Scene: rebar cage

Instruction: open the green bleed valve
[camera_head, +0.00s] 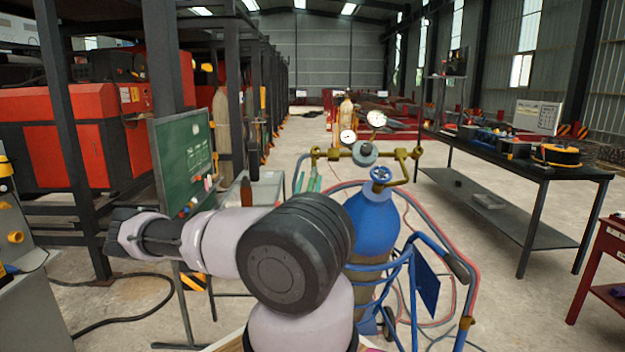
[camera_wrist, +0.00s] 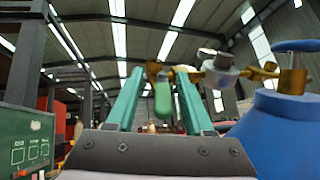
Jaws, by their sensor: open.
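The green bleed valve (camera_wrist: 162,98) shows as a small green handle below a brass fitting at the left end of the manifold (camera_wrist: 262,72). In the wrist view, my gripper (camera_wrist: 159,76) has its two teal fingers apart, one on each side of the green handle, with gaps visible. I cannot tell how deep the handle sits between them. In the head view, my gripper (camera_head: 314,177) is just below the left end of the brass manifold (camera_head: 335,154). The green handle is too small to make out there.
A blue gas cylinder (camera_head: 372,222) with a blue handwheel (camera_head: 381,175) stands in a blue cart right of my arm. Gauges (camera_head: 376,119) rise above the manifold. Red and blue hoses (camera_head: 428,208) lie behind. A green board (camera_head: 183,155) stands left, a dark workbench (camera_head: 510,165) right.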

